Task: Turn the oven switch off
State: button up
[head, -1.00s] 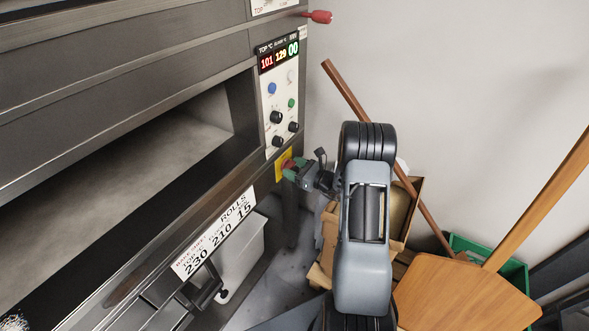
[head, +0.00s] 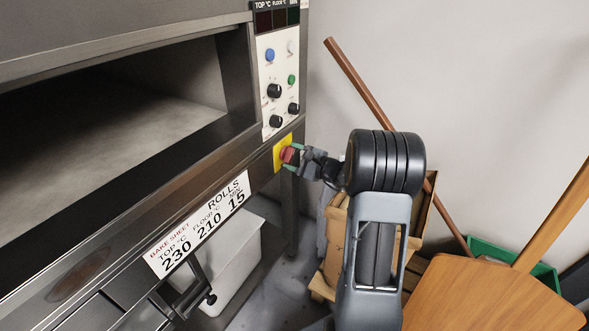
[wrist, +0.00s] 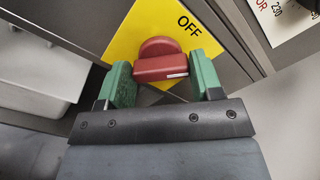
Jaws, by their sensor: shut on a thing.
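The oven switch is a red knob (head: 288,154) on a yellow plate (head: 278,160), low on the oven front below the control panel. In the wrist view the red knob (wrist: 160,58) sits between the two green fingers of my gripper (wrist: 160,72). Its white mark lies toward the right finger, and "OFF" is printed on the yellow plate (wrist: 130,32) just above the knob. My gripper (head: 296,154) is shut on the knob in the head view. The oven's display (head: 277,20) is dark. The fingers partly hide the knob's sides.
The control panel (head: 278,85) with several knobs and buttons is just above the switch. A white bin (head: 235,270) stands under the oven.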

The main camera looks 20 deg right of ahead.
jog(key=n+b, duration=0.2)
jog(key=b, duration=0.2)
jog(key=n+b, duration=0.3)
jog(key=b, duration=0.1)
jog(key=n+b, duration=0.2)
jog(key=b, duration=0.3)
jog(key=shift+f+n, duration=0.25)
jog(key=shift+n, duration=0.05)
jog(key=shift+r+n+b, duration=0.15)
jog(key=shift+n+b, duration=0.15)
jog(key=shift+b, duration=0.1)
jog(key=o, duration=0.9)
jog(key=p+v, duration=0.3)
jog(key=v, duration=1)
jog(key=shift+s+d, duration=0.15)
jog(key=shift+s, duration=0.2)
